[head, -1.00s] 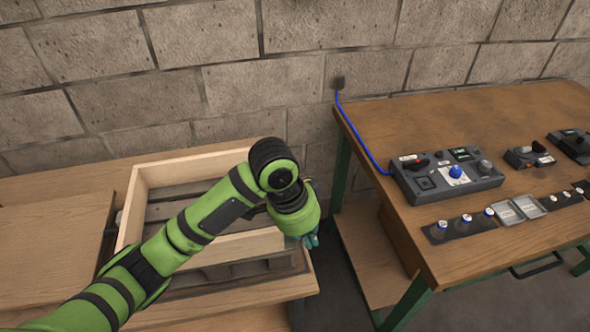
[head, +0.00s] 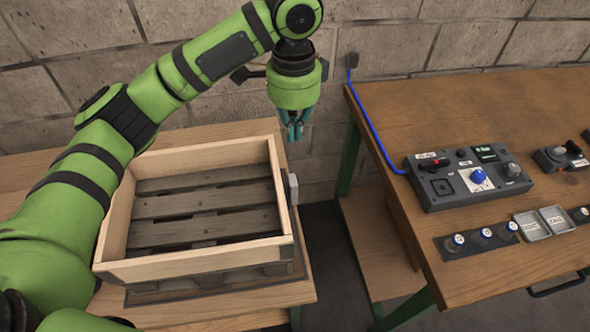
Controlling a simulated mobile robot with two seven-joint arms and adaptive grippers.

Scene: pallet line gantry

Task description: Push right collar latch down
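The wooden collar (head: 190,262) sits on a grey-brown slatted pallet (head: 205,205) on the left bench. The right collar latch (head: 293,189) is a small light-grey piece on the outside of the collar's right wall. It stands upright, with its top near the rim. My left gripper (head: 294,131) hangs above and behind the latch, fingers pointing down, apart from it and holding nothing visible. Its teal fingers are close together and too small to tell open from shut. The collar's left outer side is hidden behind my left arm. My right gripper is not in view.
A blue cable (head: 372,140) runs to the wall. A gap separates bench and table.

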